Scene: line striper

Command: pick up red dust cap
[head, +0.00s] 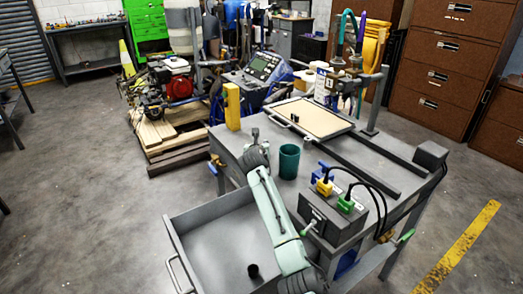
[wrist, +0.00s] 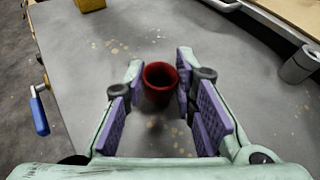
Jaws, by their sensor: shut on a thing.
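The red dust cap (wrist: 160,96) is a small, round, hollow red piece with its open end towards the wrist camera. It sits between the fingertips of my gripper (wrist: 160,80), which is shut on it. A dark shadow lies on the grey tabletop near it; I cannot tell whether the cap is clear of the surface. In the head view my gripper (head: 254,135) is over the left part of the grey workbench (head: 258,193), left of the teal cup. The cap cannot be made out there.
A teal cup (head: 289,161) stands right of my gripper. A yellow block (head: 232,106) stands on the bench's far left corner. A framed tan board (head: 308,118) lies behind. A dark box with coloured connectors (head: 330,216) sits at the near right. An open drawer (head: 208,240) juts out in front.

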